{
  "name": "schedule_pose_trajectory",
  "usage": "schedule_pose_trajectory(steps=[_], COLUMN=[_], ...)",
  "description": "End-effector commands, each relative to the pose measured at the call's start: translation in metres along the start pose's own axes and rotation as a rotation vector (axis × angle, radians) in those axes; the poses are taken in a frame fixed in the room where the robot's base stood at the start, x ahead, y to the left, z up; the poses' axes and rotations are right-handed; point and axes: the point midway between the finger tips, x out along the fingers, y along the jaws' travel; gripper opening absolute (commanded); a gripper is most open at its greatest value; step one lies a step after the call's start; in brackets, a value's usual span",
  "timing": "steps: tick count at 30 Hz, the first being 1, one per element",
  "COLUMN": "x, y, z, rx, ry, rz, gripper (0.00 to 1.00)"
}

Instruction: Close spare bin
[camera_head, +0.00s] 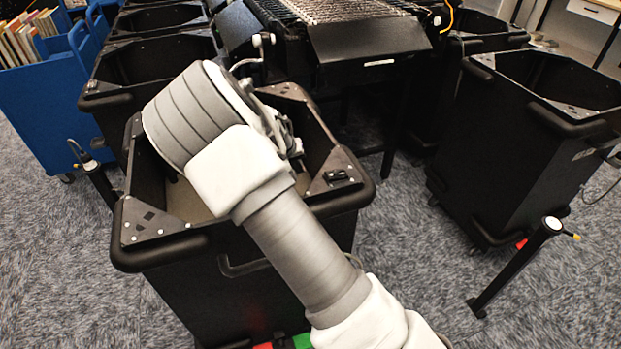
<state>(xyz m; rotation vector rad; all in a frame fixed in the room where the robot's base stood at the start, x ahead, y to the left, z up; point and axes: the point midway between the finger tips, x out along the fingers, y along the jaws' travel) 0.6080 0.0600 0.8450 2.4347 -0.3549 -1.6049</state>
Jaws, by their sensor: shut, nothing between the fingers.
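Several black open-topped bins stand around the sorter, and no label shows which is the spare bin. The nearest bin (190,240) is below my arm, with black corner plates and a thick rounded rim. Its top is open, and part of its pale inside shows. My arm reaches across its near rim, and the wrist is over the opening. My gripper's fingers are hidden behind the wrist or inside the bin, so contact cannot be told. Another open bin (520,150) stands at the right.
The roller sorter (370,38) stands behind the nearest bin. More bins (150,65) line up at the back left, beside a blue book cart (45,110). A short black post (515,265) stands at the lower right. Grey carpet (405,250) is clear between the nearest and right bins.

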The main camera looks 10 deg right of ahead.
Motion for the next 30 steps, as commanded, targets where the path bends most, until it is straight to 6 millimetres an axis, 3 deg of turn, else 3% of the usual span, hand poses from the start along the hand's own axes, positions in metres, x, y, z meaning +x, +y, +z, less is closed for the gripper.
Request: schedule_pose_trajectory(steps=[1, 3, 10, 17, 27, 30], x=[0.015, 0.027, 0.045, 0.067, 0.139, 0.150], y=[-0.011, -0.020, -0.037, -0.036, -0.030, -0.022], z=[0.000, -0.003, -0.009, -0.011, -0.017, -0.021], rx=[-0.031, -0.061, -0.114, -0.118, -0.119, -0.113], ry=[0.017, 0.043, 0.093, 0.095, 0.094, 0.095], rz=[0.026, 0.051, 0.092, 0.097, 0.096, 0.095], gripper=[0.00, 0.00, 0.00, 0.00, 0.00, 0.00])
